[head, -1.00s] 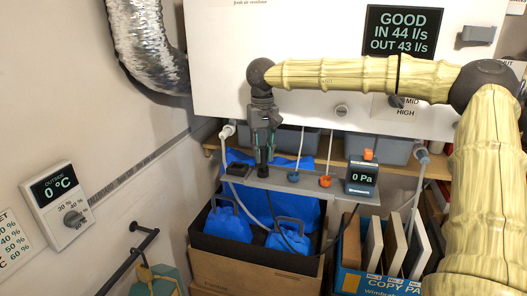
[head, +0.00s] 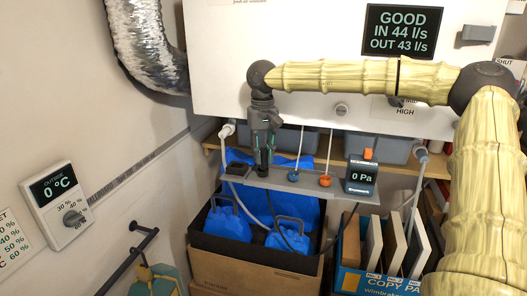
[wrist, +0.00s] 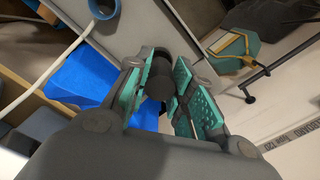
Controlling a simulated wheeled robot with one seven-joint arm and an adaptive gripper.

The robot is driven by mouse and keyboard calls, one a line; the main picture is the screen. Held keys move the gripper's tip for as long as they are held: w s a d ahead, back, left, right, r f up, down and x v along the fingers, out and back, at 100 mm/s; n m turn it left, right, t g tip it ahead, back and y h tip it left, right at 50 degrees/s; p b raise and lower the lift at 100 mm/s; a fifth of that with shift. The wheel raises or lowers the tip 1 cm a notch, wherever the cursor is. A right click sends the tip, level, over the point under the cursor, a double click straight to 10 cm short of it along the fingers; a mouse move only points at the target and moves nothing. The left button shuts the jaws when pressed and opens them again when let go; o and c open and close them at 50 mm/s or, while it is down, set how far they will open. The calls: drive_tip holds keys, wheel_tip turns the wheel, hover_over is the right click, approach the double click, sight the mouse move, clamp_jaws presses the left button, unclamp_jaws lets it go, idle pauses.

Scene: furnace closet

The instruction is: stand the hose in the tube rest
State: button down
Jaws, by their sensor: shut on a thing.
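My gripper (head: 264,146) points down over the left part of the grey shelf strip (head: 300,186). It is shut on a dark round hose end (wrist: 155,82), which shows between the teal finger pads in the wrist view. The held end is upright, and its lower part (head: 264,168) is at the strip; I cannot tell whether it touches. A small black block (head: 238,169), which may be the tube rest, sits on the strip just left of my gripper. A dark hose hangs in a loop below the strip; its join to the held end is unclear.
A blue ring fitting (head: 293,176) and an orange one (head: 325,181), each with a white tube, stand right of my gripper. A box with blue jugs (head: 228,221) is below. The white unit (head: 220,60) is behind.

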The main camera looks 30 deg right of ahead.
drive_tip(key=shift+f, duration=1)
drive_tip(key=c, duration=1.2)
unclamp_jaws()
drive_tip(key=shift+o, duration=0.2)
drive_tip(key=shift+r, duration=0.15)
drive_tip(key=shift+r, duration=3.9)
drive_tip(key=shift+d, duration=0.1)
